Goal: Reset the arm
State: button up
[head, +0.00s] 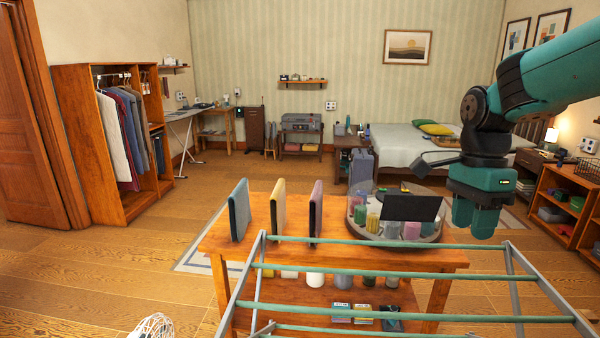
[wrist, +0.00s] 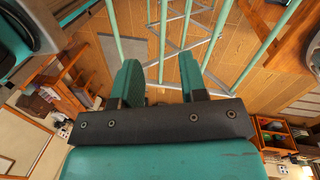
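My gripper (head: 473,216) hangs at the right of the head view with its teal fingers pointing down. It is above and behind the drying rack (head: 380,274), to the right of the wooden table (head: 425,257). In the wrist view my gripper (wrist: 160,78) has its two fingers apart, with nothing between them. The rack's green bars (wrist: 187,21) and the wooden floor show beyond the fingertips. My arm is bent, reaching in from the upper right of the head view.
The table holds a blue (head: 239,210), a yellow (head: 278,207) and a purple upright panel (head: 316,208), plus a round tray (head: 368,238) with jars and a dark panel (head: 411,207). A shelf unit (head: 553,197) stands right. Open floor lies left.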

jog(key=s+a+f+n+t+y, duration=0.1)
jog(key=s+a+n+y, duration=0.2)
jog(key=s+a+n, duration=1.4)
jog(key=s+n, duration=0.2)
jog(key=n, duration=0.6)
jog(key=shift+a+f+t+y, duration=0.25)
jog(key=shift+f+t+y, duration=0.1)
jog(key=shift+t+y, duration=0.05)
jog(key=shift+s, duration=0.1)
